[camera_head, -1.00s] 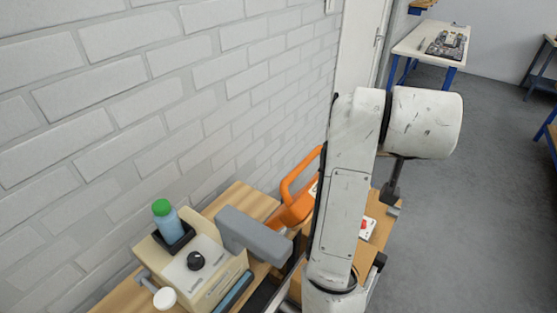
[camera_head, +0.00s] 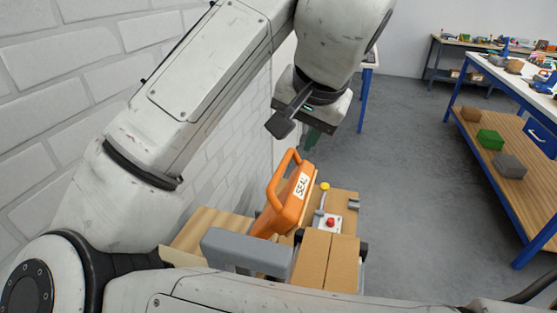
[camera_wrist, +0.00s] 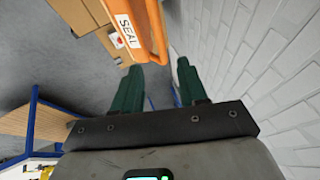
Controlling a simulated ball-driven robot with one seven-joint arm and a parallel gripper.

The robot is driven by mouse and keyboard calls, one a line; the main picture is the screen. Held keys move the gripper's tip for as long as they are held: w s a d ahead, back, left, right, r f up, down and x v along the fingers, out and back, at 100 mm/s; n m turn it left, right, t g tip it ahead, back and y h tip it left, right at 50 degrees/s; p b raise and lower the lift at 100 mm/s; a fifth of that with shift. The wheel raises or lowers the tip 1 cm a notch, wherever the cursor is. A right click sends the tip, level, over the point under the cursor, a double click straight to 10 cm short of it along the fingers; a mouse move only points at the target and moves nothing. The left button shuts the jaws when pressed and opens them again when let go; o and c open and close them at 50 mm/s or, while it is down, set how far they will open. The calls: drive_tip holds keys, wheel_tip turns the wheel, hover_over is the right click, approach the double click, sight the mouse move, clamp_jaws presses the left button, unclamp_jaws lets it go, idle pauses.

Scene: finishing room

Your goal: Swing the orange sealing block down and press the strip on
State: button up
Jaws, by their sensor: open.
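The orange sealing block (camera_head: 290,215), labelled SEAL, stands tilted up on the wooden bench in the head view, its loop handle on the upper left. It also shows at the top of the wrist view (camera_wrist: 153,38). My gripper (camera_head: 312,137) hangs above and beyond the block in the head view, apart from it. In the wrist view my gripper's two green fingers (camera_wrist: 158,78) stand apart with nothing between them. A cardboard box (camera_head: 327,262) sits in front of the block. I cannot make out the strip.
A grey bar (camera_head: 243,250) lies left of the box. A panel with a red button (camera_head: 331,222) and a yellow-knobbed lever (camera_head: 325,187) are right of the block. The brick wall (camera_head: 40,110) is close on the left. Open floor (camera_head: 410,180) lies right.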

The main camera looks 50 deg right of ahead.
sight(285, 163)
drive_tip(key=x, duration=1)
drive_tip(key=shift+p, duration=0.3)
clamp_jaws()
